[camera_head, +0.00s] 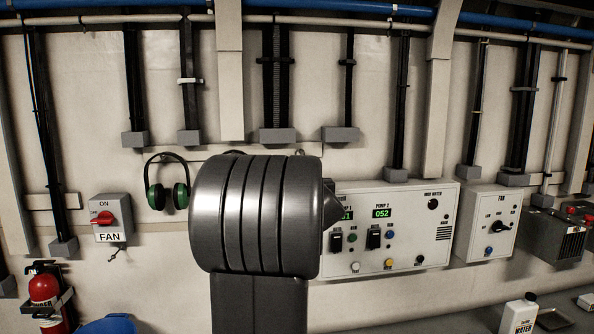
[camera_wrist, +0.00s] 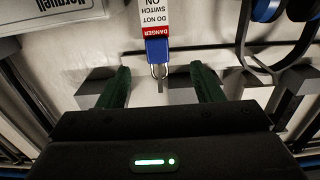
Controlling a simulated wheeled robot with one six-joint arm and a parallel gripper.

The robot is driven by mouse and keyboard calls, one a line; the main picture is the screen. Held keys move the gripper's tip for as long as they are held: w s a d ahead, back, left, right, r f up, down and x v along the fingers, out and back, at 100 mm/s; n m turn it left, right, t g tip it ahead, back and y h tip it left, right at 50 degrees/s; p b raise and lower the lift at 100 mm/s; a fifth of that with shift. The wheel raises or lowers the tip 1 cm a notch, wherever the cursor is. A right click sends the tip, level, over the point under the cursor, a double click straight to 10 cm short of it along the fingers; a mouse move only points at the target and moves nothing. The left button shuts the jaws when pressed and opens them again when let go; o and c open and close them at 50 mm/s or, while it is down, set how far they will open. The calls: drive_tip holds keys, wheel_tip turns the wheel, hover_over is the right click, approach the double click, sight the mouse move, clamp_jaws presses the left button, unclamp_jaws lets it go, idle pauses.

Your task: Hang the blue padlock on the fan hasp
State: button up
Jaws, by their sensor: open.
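The blue padlock (camera_wrist: 157,50) shows in the wrist view, which is upside down. Its metal shackle points down in the picture, by a small grey hook, and a red and white danger tag (camera_wrist: 155,18) is at its other end. My gripper (camera_wrist: 160,70) is open, with one green finger on each side of the shackle in the picture. I see no contact, and cannot tell the depth between them. In the head view the fan switch box (camera_head: 110,220) with a red handle is on the wall at left. A small metal hasp (camera_head: 122,245) shows at its lower edge. My arm hides the padlock there.
Green-cupped ear muffs (camera_head: 180,195) hang left of my arm. A control panel (camera_head: 400,250) and a fan selector box (camera_head: 487,247) are at right. A fire extinguisher (camera_head: 45,290) stands below the switch box. In the wrist view, blue ear muffs (camera_wrist: 268,8) hang beside the padlock.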

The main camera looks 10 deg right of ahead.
drive_tip(key=shift+w+d+p, duration=0.15)
drive_tip(key=shift+w+p, duration=0.55)
drive_tip(key=shift+w, duration=2.3)
drive_tip(key=shift+w+d+p, duration=0.15)
drive_tip(key=shift+w+p, duration=0.55)
drive_tip(key=shift+w, duration=2.25)
drive_tip(key=c, duration=1.1)
drive_tip(key=shift+r, duration=0.15)
drive_tip(key=shift+r, duration=0.7)
drive_tip(key=shift+s+f, duration=0.15)
drive_tip(key=shift+s, duration=0.25)
drive_tip(key=s+b, duration=0.2)
drive_tip(key=s, duration=1.5)
drive_tip(key=shift+s, duration=0.15)
